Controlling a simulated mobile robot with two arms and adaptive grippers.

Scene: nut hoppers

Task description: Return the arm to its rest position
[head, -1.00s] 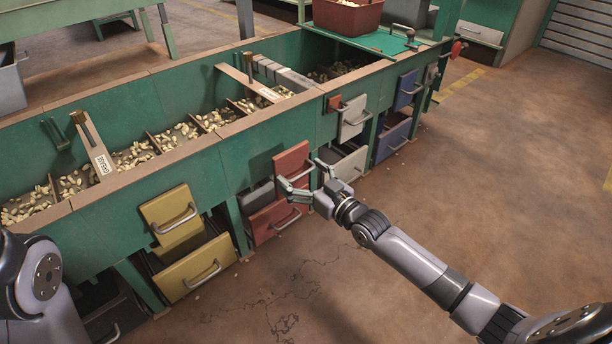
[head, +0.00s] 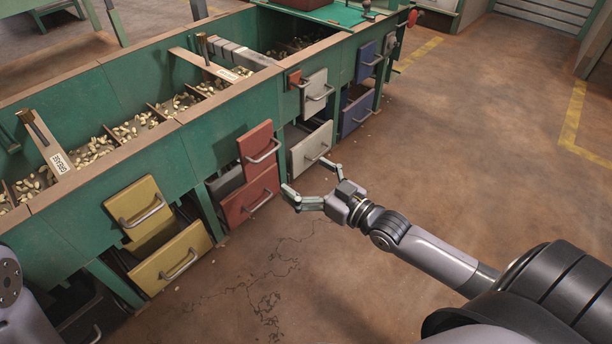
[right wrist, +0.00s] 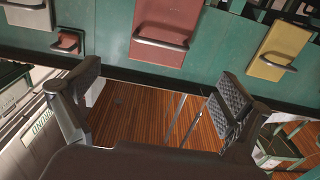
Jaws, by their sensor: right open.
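My right gripper (head: 307,177) is open and empty in the head view. Its two fingers point toward the green hopper bench. It stands just right of the red drawers, with the nearer fingertip close to the lower red drawer (head: 240,205) in the picture; I see no contact. In the right wrist view the open right gripper (right wrist: 158,84) has nothing between its fingers, and the upper red drawer (right wrist: 165,28) shows beyond them. My right arm reaches in from the lower right. Of my left arm only a link shows at the lower left; its gripper is out of view.
The green bench (head: 160,165) holds pale nuts in a long trough. Its front carries yellow drawers (head: 140,208), light grey drawers (head: 313,92) and blue drawers (head: 366,62), several with handles sticking out. The brown floor (head: 470,150) to the right is clear.

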